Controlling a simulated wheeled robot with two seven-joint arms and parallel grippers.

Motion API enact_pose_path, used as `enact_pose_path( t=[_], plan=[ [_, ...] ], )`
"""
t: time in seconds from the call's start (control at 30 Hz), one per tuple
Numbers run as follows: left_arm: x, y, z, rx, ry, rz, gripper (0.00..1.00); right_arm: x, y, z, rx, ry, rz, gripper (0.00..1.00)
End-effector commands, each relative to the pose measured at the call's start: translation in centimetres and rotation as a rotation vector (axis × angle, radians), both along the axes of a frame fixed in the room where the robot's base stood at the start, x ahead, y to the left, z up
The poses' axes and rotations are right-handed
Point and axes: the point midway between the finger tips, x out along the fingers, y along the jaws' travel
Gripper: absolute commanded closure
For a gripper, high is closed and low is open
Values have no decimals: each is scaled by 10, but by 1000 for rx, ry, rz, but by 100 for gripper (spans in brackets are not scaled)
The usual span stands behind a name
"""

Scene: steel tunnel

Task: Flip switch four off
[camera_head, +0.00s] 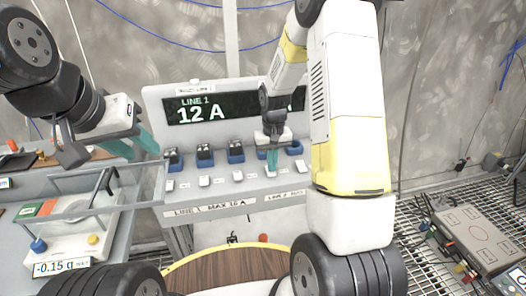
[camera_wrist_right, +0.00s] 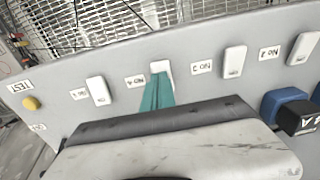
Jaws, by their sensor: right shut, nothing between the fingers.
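A grey control panel (camera_head: 215,200) carries a row of small white rocker switches with printed labels. In the right wrist view the labels are upside down, and the white switch (camera_wrist_right: 162,68) beside the label "No 4" (camera_wrist_right: 136,80) is directly at my right fingertips. My right gripper (camera_head: 272,161) is shut and empty, and its teal fingers (camera_wrist_right: 158,90) partly overlap that switch's lower end. I cannot tell whether they touch it, or its on/off position. My left gripper (camera_head: 133,147) is open and empty, left of the panel.
The panel display (camera_head: 215,109) reads "LINE 1 12 A"; its right part is hidden by my right arm. Blue-and-black sockets (camera_head: 205,154) line the panel above the switches. A scale (camera_head: 70,240) stands at left, and a grey box (camera_head: 480,237) lies on the grating at right.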

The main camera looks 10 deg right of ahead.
Motion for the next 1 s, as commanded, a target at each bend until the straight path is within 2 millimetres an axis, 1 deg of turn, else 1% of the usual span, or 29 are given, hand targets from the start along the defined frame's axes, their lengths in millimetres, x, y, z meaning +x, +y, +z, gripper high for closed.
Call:
enact_pose_path(
  t=[0.17,0.27,0.37,0.47,0.6,0.8,0.9,1.0],
  plan=[
    [0,0,0,0,0,0,64,1,0,1,0,-3,0,100],
    [0,0,0,0,0,0,64,2,0,7,0,-5,0,100],
    [0,0,0,0,0,0,64,2,0,22,0,-7,-1,100],
    [0,0,0,0,0,0,64,1,0,43,1,-7,0,100],
    [0,0,0,0,0,0,64,-5,0,76,0,-7,1,100],
    [0,0,0,0,0,0,64,-13,0,115,0,-5,1,100],
    [0,0,0,0,0,0,64,-15,0,127,0,-4,0,100],
    [0,0,0,0,0,0,64,-17,-1,135,0,-2,0,100]
  ],
)
